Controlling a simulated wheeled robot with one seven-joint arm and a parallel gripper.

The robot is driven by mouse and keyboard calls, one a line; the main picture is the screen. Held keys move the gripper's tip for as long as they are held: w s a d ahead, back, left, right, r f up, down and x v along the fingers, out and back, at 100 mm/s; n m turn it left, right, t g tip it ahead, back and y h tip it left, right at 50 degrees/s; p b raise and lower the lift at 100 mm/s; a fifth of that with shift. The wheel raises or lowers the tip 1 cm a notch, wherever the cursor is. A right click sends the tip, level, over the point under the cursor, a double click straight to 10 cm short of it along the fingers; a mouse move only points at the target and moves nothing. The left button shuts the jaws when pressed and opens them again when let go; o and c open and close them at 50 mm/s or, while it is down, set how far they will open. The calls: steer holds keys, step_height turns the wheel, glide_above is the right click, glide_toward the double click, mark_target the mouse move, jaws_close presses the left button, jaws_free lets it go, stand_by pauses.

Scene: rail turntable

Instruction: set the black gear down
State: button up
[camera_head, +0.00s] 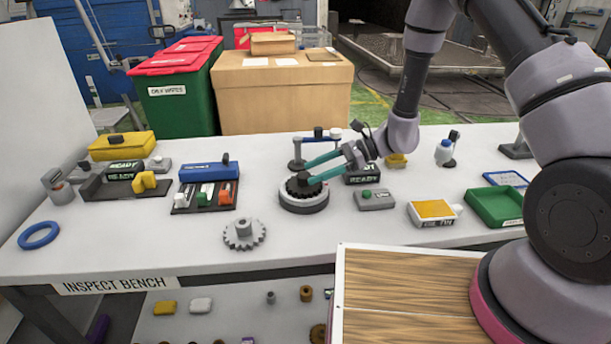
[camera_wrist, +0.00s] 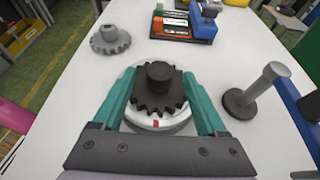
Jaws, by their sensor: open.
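The black gear (camera_head: 301,187) lies flat on the round white-and-grey turntable (camera_head: 304,207) near the middle of the bench. In the wrist view the black gear (camera_wrist: 158,93) has a raised hub and sits on the turntable (camera_wrist: 172,124), whose rim bears a red mark. My gripper (camera_head: 306,172) is open, with its teal fingers reaching in from the right. In the wrist view my gripper (camera_wrist: 159,74) has one finger on each side of the gear, with slim gaps to its teeth. The gear's underside is hidden.
A grey gear (camera_head: 243,234) lies left of the turntable. A grey box with a green button (camera_head: 375,199) stands to the right, and a grey post (camera_wrist: 258,91) stands close by in the wrist view. A blue-topped rack (camera_head: 207,185) is farther left. The bench front is clear.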

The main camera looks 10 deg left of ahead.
steer(key=v, duration=0.8)
steer(key=shift+d+r, duration=0.15)
steer(key=shift+r, duration=0.05)
steer(key=s+d+r+n+t+h, duration=0.3)
steer(key=d+r, duration=0.4)
steer(key=r, duration=0.3)
steer(key=s+d+r+n+t+h, duration=0.4)
steer(key=s+d+r, duration=0.2)
steer(key=r, duration=0.5)
steer(key=s+d+r+n+t+h, duration=0.3)
steer(key=s+d+r+h, duration=0.1)
steer(key=d+r, duration=0.6)
steer(key=shift+s+d+r+n+t, duration=0.15)
steer(key=shift+s+r+n+t, duration=0.25)
steer(key=shift+s+r, duration=0.35)
